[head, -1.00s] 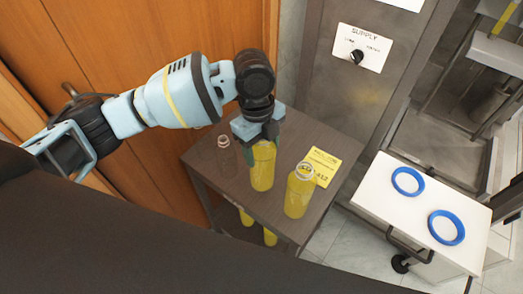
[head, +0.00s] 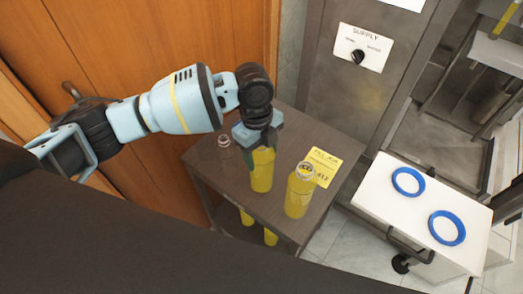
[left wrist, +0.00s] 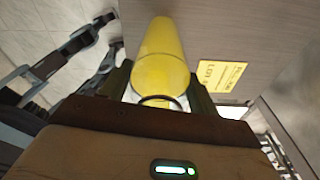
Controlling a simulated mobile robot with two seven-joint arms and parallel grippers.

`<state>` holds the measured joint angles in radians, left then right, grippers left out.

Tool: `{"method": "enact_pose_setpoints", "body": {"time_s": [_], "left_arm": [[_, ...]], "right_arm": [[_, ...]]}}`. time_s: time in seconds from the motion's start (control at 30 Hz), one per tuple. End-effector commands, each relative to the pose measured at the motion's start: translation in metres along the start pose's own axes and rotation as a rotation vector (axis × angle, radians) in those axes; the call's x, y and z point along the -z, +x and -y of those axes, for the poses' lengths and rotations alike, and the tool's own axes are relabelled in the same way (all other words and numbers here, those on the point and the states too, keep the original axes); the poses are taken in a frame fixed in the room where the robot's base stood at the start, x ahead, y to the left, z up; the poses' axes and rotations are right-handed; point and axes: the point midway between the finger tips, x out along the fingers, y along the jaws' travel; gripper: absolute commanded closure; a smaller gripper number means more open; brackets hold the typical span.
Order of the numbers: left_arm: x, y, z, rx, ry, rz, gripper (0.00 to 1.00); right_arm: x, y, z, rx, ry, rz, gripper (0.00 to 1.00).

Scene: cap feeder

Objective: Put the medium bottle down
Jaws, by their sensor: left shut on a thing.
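My left gripper (head: 258,140) is shut on the upper part of a yellow bottle (head: 262,172), the middle-sized one by look. The bottle is upright over the small brown table (head: 239,199); I cannot tell whether its base touches the top. In the left wrist view the yellow bottle (left wrist: 162,50) sits between the two fingers (left wrist: 160,88) and extends away from the camera. My right gripper is not in view.
A larger yellow bottle (head: 299,192) stands to the right, and a small clear brownish bottle (head: 225,146) to the left. A yellow card (head: 322,166) lies behind the larger bottle. A white cart (head: 390,212) with two blue rings (head: 446,228) stands at the right.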

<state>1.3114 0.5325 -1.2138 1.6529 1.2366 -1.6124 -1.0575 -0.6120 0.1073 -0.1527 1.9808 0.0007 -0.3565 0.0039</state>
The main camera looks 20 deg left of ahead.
Motion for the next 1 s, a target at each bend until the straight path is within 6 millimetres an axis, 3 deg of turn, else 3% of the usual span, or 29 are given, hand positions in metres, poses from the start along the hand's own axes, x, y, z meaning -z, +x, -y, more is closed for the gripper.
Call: {"method": "enact_pose_setpoints", "body": {"time_s": [0.07,0.1,0.23,0.63,1.0], "left_arm": [[0.000,0.001,0.001,0.002,0.000,-0.001,1.00],[0.000,0.002,0.000,0.000,0.000,0.000,0.34],[0.000,0.002,0.000,0.000,0.000,0.000,0.17],[0.000,-0.006,0.000,0.002,0.000,0.000,0.17],[0.000,-0.074,0.001,0.004,0.000,0.001,0.17]], "right_arm": [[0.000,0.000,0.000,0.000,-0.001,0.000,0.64],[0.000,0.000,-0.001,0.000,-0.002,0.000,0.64],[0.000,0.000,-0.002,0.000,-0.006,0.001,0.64],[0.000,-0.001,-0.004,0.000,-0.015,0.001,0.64],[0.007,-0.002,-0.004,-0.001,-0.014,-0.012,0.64]]}}
